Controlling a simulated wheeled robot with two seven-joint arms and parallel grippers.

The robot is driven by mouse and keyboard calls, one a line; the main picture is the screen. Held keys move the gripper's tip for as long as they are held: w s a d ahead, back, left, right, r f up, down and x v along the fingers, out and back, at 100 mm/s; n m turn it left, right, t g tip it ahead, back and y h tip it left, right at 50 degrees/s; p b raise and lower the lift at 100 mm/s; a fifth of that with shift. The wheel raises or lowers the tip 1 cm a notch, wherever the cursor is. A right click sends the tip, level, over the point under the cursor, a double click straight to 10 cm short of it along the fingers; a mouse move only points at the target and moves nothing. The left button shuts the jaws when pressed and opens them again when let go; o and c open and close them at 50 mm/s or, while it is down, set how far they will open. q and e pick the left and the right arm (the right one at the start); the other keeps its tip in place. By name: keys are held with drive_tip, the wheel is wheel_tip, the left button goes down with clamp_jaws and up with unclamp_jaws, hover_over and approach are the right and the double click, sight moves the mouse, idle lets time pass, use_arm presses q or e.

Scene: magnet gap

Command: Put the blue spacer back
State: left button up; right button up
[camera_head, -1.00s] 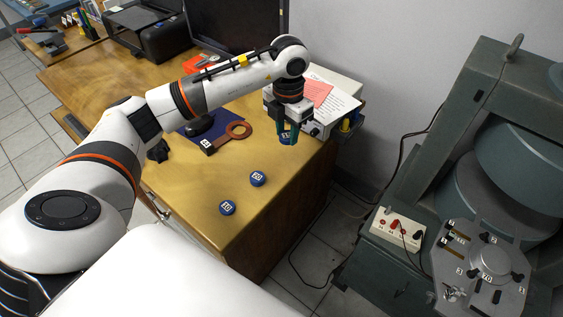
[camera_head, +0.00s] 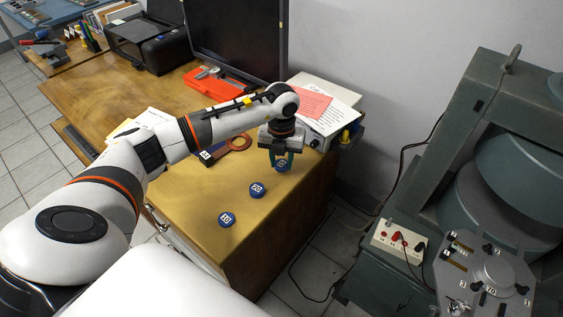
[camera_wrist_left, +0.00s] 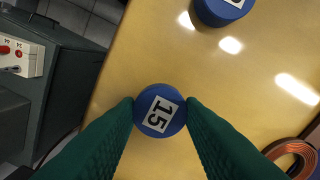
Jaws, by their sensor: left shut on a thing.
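My left gripper (camera_head: 282,158) is shut on a blue round spacer (camera_head: 281,166) near the table's right edge. In the left wrist view the spacer (camera_wrist_left: 160,111) sits between the green fingertips (camera_wrist_left: 160,112), its white label reading 15. I cannot tell whether it touches the table. Two more blue spacers (camera_head: 257,189) and (camera_head: 227,219) stand on the wooden table (camera_head: 200,185), roughly in line with the held one. Part of another blue spacer (camera_wrist_left: 222,8) shows at the wrist view's top. My right gripper is not in view.
A copper ring (camera_head: 240,143) lies behind the gripper, partly hidden by my arm. A white box with papers (camera_head: 320,110) and a monitor (camera_head: 235,45) stand at the back. The large grey-green magnet (camera_head: 500,200) stands across a floor gap at the right, with a switch box (camera_head: 399,242).

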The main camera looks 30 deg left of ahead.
sight(281, 163)
use_arm(q)
drive_tip(key=shift+f, duration=0.75)
drive_tip(key=shift+f, duration=0.1)
drive_tip(key=o, duration=1)
drive_tip(key=shift+o, duration=0.2)
wheel_tip(281, 163, up, 12)
drive_tip(key=shift+r, duration=0.2)
